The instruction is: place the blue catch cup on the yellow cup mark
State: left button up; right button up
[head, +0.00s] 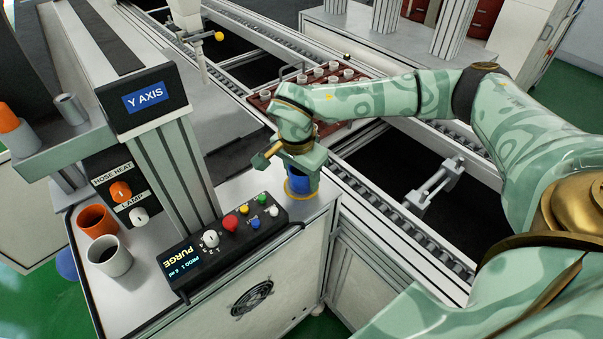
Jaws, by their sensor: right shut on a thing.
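The blue catch cup (300,185) is upright at the right end of the grey cabinet top, beside the black control box. My right gripper (299,167) is shut on it from above and hides its upper part. A thin rim of the yellow cup mark (300,198) shows around the cup's foot. I cannot tell whether the cup's base touches the surface. My left gripper is not in view.
The black control box (222,240) with coloured buttons lies left of the cup. An orange cup (97,221) and a white cup (109,257) stand further left. Behind my right arm, a conveyor (400,215) carries a red-brown tray (262,100) with several white pieces.

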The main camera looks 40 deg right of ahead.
jog(key=o, duration=1)
jog(key=shift+f, duration=0.1)
jog(key=shift+c, duration=0.2)
notch_tip(320, 180, up, 12)
jog(key=a+p, duration=0.1)
jog(key=p, duration=0.2)
jog(key=shift+s+a+p, duration=0.2)
jog(key=shift+s+p, duration=0.05)
jog(key=shift+p, duration=0.1)
